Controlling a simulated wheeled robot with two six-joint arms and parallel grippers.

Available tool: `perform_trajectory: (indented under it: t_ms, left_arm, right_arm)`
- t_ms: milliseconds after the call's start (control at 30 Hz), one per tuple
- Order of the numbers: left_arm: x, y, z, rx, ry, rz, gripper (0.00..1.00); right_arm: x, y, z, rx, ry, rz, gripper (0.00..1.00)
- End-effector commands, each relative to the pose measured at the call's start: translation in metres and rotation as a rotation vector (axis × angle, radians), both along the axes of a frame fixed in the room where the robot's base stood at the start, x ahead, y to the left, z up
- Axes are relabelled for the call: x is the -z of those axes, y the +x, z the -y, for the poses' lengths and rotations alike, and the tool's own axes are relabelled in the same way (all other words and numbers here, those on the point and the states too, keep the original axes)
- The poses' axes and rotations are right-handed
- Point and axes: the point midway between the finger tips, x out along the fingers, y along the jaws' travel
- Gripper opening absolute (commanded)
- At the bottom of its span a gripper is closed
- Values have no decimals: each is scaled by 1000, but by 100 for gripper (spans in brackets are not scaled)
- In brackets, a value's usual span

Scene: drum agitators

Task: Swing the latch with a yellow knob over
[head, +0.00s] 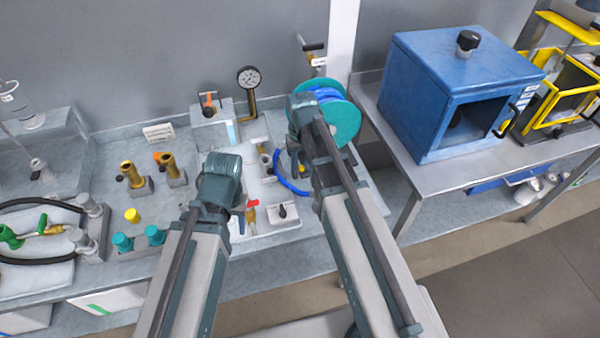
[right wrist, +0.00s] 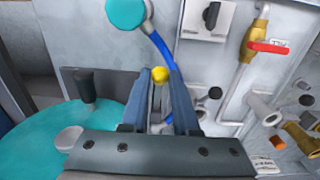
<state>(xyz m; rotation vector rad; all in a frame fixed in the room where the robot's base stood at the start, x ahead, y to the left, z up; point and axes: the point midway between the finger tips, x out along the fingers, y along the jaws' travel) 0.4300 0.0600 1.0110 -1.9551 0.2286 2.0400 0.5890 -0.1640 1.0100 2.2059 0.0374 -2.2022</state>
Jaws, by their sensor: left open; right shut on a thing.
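The yellow knob (right wrist: 160,75) of the latch is in the middle of the right wrist view, between the tips of my right gripper's two fingers (right wrist: 159,84). That gripper is shut on the knob. The latch's arm is hidden behind the knob and fingers. In the head view my right gripper (head: 303,108) is beside the teal hose reel, and its wrist hides its fingertips. My left gripper (head: 220,178) is over the middle of the bench, away from the knob and holding nothing that I can see; its fingertips are mostly hidden.
The teal reel (head: 343,122) with blue hose is close beside my right wrist. A pressure gauge (head: 249,79) stands behind. A red-handled valve (head: 251,208) is between my arms. Brass fittings (head: 172,170) stand at left. A blue cabinet (head: 455,90) is on the right-hand table.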

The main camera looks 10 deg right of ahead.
Motion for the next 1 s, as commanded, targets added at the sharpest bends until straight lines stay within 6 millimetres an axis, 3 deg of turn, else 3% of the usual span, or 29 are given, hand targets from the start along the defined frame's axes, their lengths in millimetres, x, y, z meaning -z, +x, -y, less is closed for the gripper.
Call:
perform_trajectory:
  t_ms: [500, 767, 800, 933, 1000]
  left_arm:
    - [-23, 0, 0, 0, 0, 0, 50]
    - [-23, 0, 0, 0, 0, 0, 50]
    - [-23, 0, 0, 0, 0, 0, 50]
    - [-23, 0, 0, 0, 0, 0, 50]
    - [-23, 0, 0, 0, 0, 0, 50]
  right_arm:
    - [-23, 12, 0, 0, 0, 1, 0]
    - [-23, 12, 0, 0, 0, 1, 0]
    - [-23, 12, 0, 0, 0, 1, 33]
    - [-23, 12, 0, 0, 0, 0, 56]
    - [-23, 12, 0, 0, 0, 0, 60]
